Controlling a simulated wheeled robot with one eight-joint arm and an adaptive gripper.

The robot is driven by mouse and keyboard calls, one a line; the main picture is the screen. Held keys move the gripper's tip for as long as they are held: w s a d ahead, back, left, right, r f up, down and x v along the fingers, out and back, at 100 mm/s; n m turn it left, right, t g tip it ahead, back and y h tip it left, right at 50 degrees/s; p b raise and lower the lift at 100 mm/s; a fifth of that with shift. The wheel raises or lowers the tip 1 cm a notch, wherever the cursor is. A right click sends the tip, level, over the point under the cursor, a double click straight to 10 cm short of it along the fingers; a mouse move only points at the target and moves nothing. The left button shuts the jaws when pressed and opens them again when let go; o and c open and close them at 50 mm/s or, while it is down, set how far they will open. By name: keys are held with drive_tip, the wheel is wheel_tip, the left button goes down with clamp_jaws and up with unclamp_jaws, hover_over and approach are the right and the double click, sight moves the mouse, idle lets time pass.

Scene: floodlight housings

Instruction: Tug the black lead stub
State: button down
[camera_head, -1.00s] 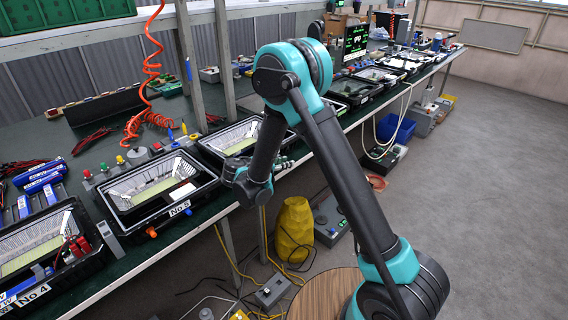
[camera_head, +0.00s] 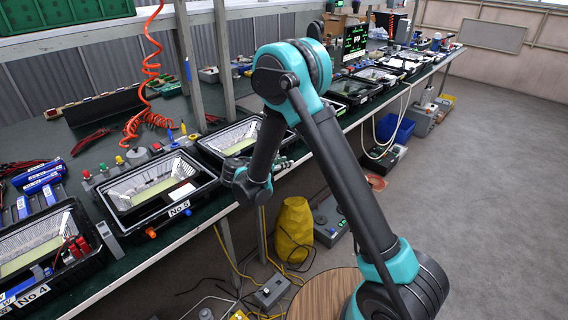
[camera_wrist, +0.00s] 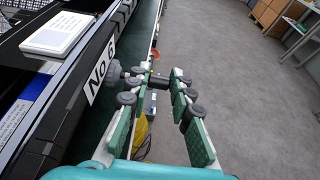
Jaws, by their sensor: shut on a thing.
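The black lead stub (camera_wrist: 158,81) shows in the wrist view as a short dark piece sticking out from a grey gland (camera_wrist: 114,73) on the front side of the floodlight housing marked No 6 (camera_wrist: 72,103). My gripper (camera_wrist: 160,83) is shut on the stub, with one green-padded finger on each side of it. In the head view the same housing (camera_head: 213,150) is partly hidden behind my arm. My gripper (camera_head: 281,164) is small there at the bench's front edge, and the stub cannot be made out.
Housing No 5 (camera_head: 118,215) and housing No 4 (camera_head: 18,285) stand to the left on the green bench. A white card (camera_wrist: 62,33) lies on housing No 6. A yellow bag (camera_head: 294,232) and cables lie below the bench. The grey floor (camera_head: 470,200) at right is clear.

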idle(0.3)
drive_tip(key=c, duration=1.3)
unclamp_jaws()
drive_tip(key=v, duration=1.2)
drive_tip(key=s+d+m+g+y, duration=0.1)
drive_tip(key=d+m+g, duration=0.35)
drive_tip(key=d, duration=0.75)
drive_tip(key=s+d+m+g+y, duration=0.2)
drive_tip(key=d+m, duration=0.6)
drive_tip(key=d, duration=0.4)
drive_tip(key=s+d+f+m+y, duration=0.1)
drive_tip(key=s+d+m+y, duration=0.1)
drive_tip(key=s+m, duration=0.3)
drive_tip(key=s+d+f+m+y, duration=0.1)
drive_tip(key=s+d+m, duration=0.3)
drive_tip(key=s+m, duration=0.1)
drive_tip(key=s+d+f+m+y, duration=0.1)
drive_tip(key=s+d+m+y, duration=0.1)
drive_tip(key=s+m, duration=0.3)
drive_tip(key=shift+s+d+m+y, duration=0.25)
drive_tip(key=shift+d+m, duration=0.2)
drive_tip(key=shift+d, duration=0.35)
